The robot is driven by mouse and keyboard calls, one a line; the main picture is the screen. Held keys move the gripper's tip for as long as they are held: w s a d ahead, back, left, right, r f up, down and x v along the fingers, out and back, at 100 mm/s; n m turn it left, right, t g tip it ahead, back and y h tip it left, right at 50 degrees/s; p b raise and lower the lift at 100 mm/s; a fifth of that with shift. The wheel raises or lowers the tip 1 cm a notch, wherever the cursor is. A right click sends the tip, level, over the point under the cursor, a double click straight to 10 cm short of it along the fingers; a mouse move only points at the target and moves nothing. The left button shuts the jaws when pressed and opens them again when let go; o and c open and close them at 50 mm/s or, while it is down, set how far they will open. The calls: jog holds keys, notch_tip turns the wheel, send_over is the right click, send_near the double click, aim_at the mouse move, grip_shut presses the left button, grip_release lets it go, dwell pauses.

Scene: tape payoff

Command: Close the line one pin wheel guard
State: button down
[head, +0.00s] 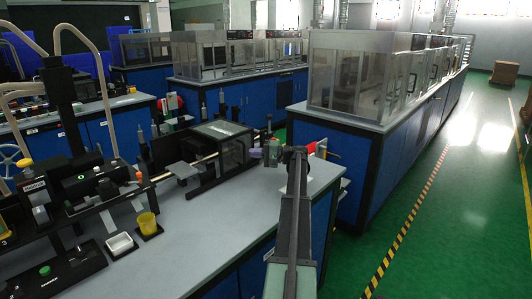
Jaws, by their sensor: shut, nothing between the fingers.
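A small clear-panelled box with a dark frame (234,153) stands on the grey bench, right of the middle of the line. It looks like the pin wheel guard, but I cannot be sure. Its top panel (221,129) appears to lie flat on the frame. The picture is too small to tell whether any side is ajar, and no wheel can be made out inside. No gripper fingers can be made out.
The grey bench top (215,225) is clear in front of the box. Large glazed enclosures (350,80) stand behind. Green floor (440,220) lies open at right.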

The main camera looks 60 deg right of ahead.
jog(key=shift+w+a, duration=0.15)
jog(key=shift+a, duration=0.25)
jog(key=shift+a, duration=0.1)
jog(key=w+a, duration=0.2)
jog(key=a, duration=1.4)
jog(key=shift+w+d, duration=0.1)
